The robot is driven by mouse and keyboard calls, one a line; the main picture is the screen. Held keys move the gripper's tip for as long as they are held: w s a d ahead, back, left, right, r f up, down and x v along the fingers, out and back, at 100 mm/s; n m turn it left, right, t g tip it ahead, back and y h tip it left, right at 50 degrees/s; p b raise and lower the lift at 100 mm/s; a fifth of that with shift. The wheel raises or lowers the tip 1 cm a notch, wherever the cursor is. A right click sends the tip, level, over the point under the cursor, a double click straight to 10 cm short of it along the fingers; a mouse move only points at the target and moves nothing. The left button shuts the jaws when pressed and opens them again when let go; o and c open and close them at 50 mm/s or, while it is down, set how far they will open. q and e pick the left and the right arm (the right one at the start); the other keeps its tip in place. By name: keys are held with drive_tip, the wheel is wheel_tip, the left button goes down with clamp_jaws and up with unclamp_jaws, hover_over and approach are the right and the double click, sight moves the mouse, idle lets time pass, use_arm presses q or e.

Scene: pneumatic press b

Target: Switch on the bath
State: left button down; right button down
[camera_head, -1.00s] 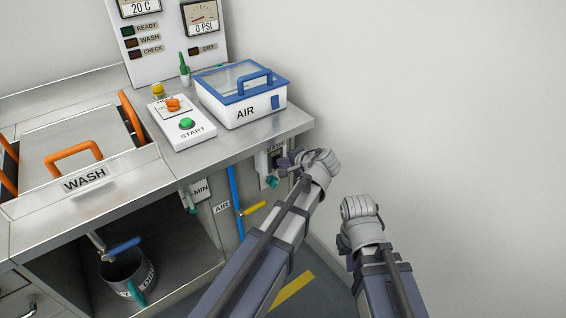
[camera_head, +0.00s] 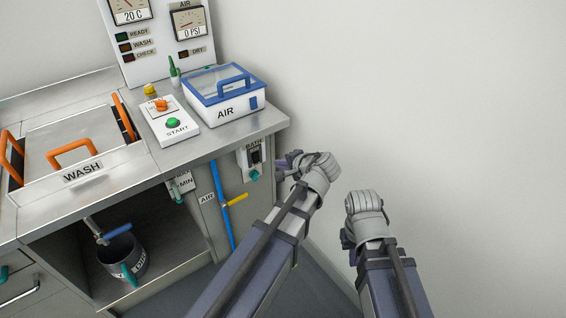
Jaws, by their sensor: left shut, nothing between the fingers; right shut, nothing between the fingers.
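The bath switch (camera_head: 253,158) is a dark switch on a pale plate under a "BATH" label, on the right part of the cabinet front. A teal lever (camera_head: 254,175) sits at its lower edge; I cannot tell which position it is in. My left gripper (camera_head: 284,167) is shut and empty, just right of the switch, with a small gap between them in the picture. My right gripper (camera_head: 348,240) is shut and empty, further right and lower, in front of the bare wall. Its fingers are mostly hidden behind its wrist.
The AIR box (camera_head: 224,109) and START panel (camera_head: 173,128) stand on the counter above. The WASH lid (camera_head: 82,171) is at left. Room to the right is clear.

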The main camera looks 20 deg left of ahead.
use_arm(q)
drive_tip(key=shift+f, duration=0.15)
use_arm(e)
drive_tip(key=shift+f, duration=0.15)
use_arm(q)
drive_tip(key=shift+s+d+f+b, duration=0.1)
drive_tip(key=shift+f+b, duration=0.6)
drive_tip(key=shift+b, duration=0.1)
use_arm(e)
drive_tip(key=shift+s+d+f, duration=0.15)
drive_tip(key=shift+d+f, duration=0.15)
drive_tip(key=shift+f, duration=0.35)
drive_tip(key=shift+f, duration=0.1)
